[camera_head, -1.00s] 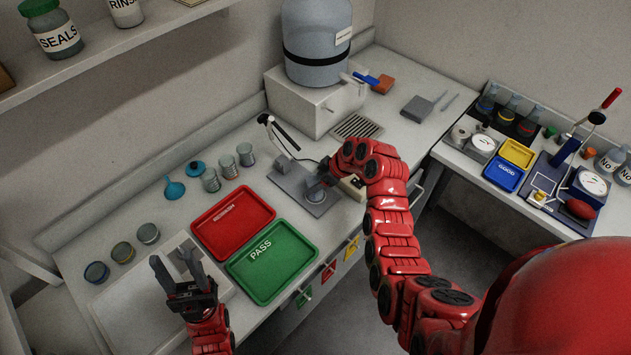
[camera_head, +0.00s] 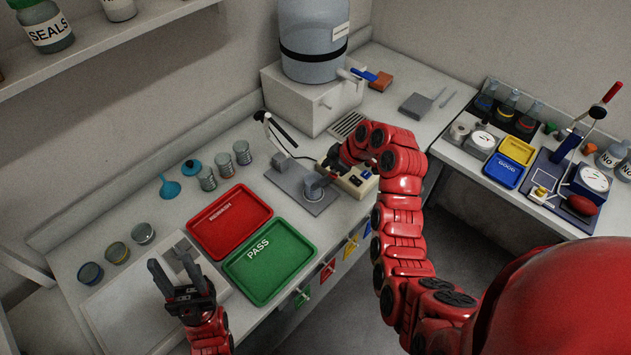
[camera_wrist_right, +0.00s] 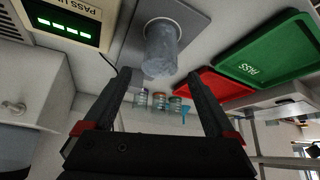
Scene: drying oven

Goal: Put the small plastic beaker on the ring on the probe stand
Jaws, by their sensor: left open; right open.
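The small plastic beaker (camera_head: 315,187) stands upright on the grey plate of the probe stand (camera_head: 289,180). In the right wrist view the beaker (camera_wrist_right: 162,48) is translucent, just beyond my fingertips. My left gripper (camera_head: 175,268) is open and empty above the bench at the lower left.
A beige box with a green display (camera_wrist_right: 62,28) stands beside the plate. The thin black probe arm (camera_head: 280,130) rises at the plate's back. Red (camera_head: 222,232) and green (camera_head: 285,278) trays lie left of it. Several glass jars (camera_head: 225,165) stand behind the trays.

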